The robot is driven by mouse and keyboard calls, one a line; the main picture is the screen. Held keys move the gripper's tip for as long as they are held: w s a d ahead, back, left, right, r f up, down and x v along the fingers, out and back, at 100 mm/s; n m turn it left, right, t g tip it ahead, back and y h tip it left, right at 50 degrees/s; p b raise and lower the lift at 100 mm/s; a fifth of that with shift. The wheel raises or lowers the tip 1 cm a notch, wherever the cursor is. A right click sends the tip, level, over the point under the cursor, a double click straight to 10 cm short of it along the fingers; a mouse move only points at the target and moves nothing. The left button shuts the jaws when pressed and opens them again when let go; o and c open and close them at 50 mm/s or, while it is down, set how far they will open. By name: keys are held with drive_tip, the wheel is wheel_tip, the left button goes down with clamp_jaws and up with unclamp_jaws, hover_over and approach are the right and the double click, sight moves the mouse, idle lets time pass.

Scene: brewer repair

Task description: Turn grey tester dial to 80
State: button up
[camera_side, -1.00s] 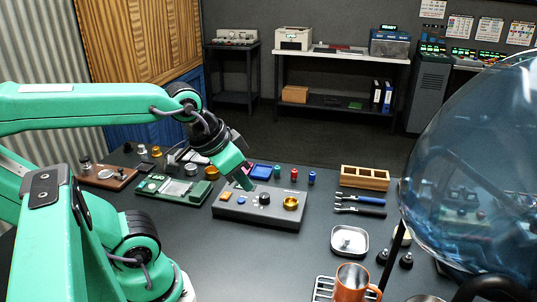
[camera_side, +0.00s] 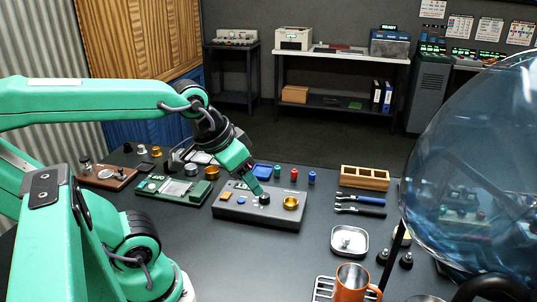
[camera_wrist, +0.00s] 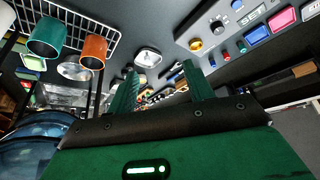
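The grey tester (camera_side: 232,212) lies on the dark table in the middle of the side view. Its black dial (camera_side: 264,198) stands between a blue button and a gold cup. My gripper (camera_side: 257,189) points down at the tester from the upper left, its tips just behind and above the dial; I cannot tell whether they touch it. In the wrist view the tester panel (camera_wrist: 225,45) shows at the upper right, with the dial (camera_wrist: 217,28) beyond the fingers. The two green fingers of my gripper (camera_wrist: 162,82) stand apart with nothing between them. The dial's setting is too small to read.
A green circuit board (camera_side: 165,190) lies left of the tester. Small red, green and blue pieces stand behind it. A wooden box (camera_side: 365,178), pliers and a metal tray (camera_side: 349,241) are to the right. An orange mug (camera_side: 350,284) stands in front.

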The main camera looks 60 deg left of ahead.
drive_tip(key=w+a+f+n+g, duration=0.3)
drive_tip(key=w+a+f+n, duration=0.1)
drive_tip(key=w+a+n, duration=0.45)
drive_tip(key=n+g, duration=0.2)
drive_tip(key=n, duration=0.4)
approach(264, 195)
drive_tip(key=shift+s+d+f, duration=0.15)
drive_tip(key=shift+d+f, duration=0.05)
drive_tip(key=shift+f, duration=0.1)
drive_tip(key=shift+a+f+n, duration=0.2)
drive_tip(key=shift+a+n, duration=0.05)
drive_tip(key=shift+f, duration=0.2)
drive_tip(key=shift+w+d+f, duration=0.1)
drive_tip(key=shift+w+f, duration=0.05)
drive_tip(key=shift+f, duration=1.7)
drive_tip(key=shift+w+f, duration=0.1)
drive_tip(key=shift+f, duration=1.8)
drive_tip(key=c, duration=1)
